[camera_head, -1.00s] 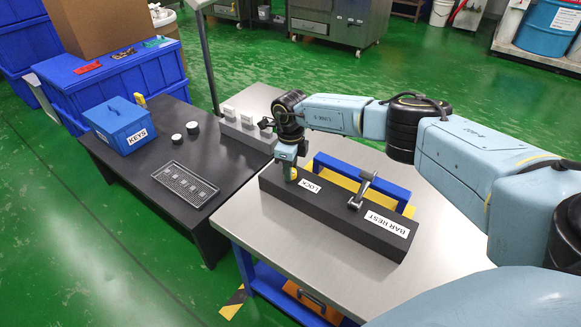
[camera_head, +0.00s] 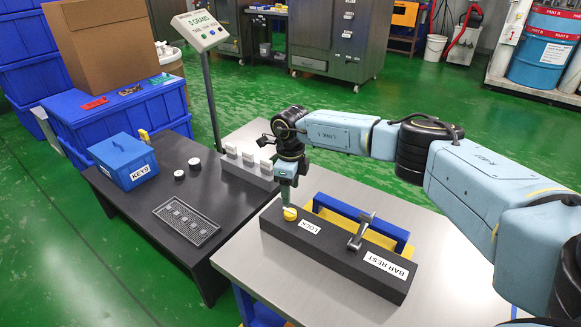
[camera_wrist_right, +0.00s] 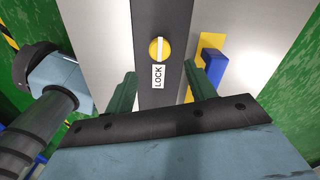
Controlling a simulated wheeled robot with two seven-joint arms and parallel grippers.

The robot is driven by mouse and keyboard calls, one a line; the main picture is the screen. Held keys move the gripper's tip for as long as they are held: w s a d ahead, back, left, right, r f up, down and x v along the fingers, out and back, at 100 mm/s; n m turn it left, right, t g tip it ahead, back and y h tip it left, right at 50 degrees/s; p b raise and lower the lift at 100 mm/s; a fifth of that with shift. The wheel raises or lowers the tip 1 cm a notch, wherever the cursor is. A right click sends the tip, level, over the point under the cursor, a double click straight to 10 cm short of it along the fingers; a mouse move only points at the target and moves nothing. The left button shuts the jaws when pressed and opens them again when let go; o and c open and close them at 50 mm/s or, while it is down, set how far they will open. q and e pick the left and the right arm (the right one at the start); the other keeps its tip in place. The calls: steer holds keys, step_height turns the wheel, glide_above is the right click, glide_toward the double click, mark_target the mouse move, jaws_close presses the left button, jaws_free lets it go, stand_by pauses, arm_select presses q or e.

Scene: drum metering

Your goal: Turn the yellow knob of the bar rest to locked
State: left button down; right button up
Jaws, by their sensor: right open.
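The bar rest (camera_head: 335,255) is a long dark block on the steel table, with labels LOCK and BAR REST. Its round yellow knob (camera_head: 290,213) sits at the left end beside the LOCK label. In the right wrist view the knob (camera_wrist_right: 159,49) shows a pale bar across its face, lined up with the block's length. A metal lever (camera_head: 360,232) stands on the block's right part. My right gripper (camera_head: 287,200) points down just above the knob. In the wrist view its two fingers (camera_wrist_right: 160,90) are apart with nothing between them. My left gripper is out of view.
A blue frame with a yellow plate (camera_head: 362,222) stands behind the block. A grey rack with white blocks (camera_head: 247,168) is at the table's far left. The dark table holds a blue KEYS box (camera_head: 125,160) and a mesh tray (camera_head: 187,220). The steel table's front is clear.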

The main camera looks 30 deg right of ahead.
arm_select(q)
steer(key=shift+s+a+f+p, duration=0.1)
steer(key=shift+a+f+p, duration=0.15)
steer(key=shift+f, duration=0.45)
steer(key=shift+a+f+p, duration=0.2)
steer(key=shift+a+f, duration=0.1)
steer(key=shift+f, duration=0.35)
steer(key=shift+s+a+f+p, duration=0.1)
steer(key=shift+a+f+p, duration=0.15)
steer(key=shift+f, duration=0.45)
arm_select(e)
steer(key=shift+r, duration=2.75)
